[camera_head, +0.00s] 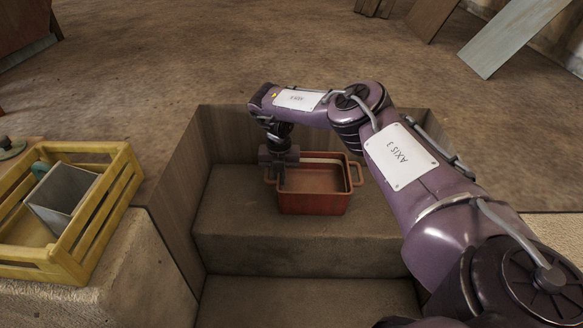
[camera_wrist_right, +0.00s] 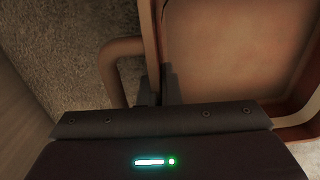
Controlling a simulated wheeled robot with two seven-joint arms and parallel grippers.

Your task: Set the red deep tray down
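The red deep tray (camera_head: 313,203) is a rectangular reddish-brown tray with a loop handle at each short end. It stands level at a tan step (camera_head: 240,225) in a recess, and I cannot tell if its underside touches. My right gripper (camera_head: 280,168) is at the tray's left end. In the right wrist view the fingers (camera_wrist_right: 160,90) are close together on the tray's wall beside the left handle (camera_wrist_right: 112,62), and the tray (camera_wrist_right: 225,50) fills the right side. My left gripper is not in view.
A yellow slatted crate (camera_head: 100,225) with a grey box (camera_head: 62,190) inside stands on a block at the left. Wooden walls (camera_head: 178,190) border the recess. A lower step (camera_head: 300,300) lies in front. Bare step surface shows left of the tray.

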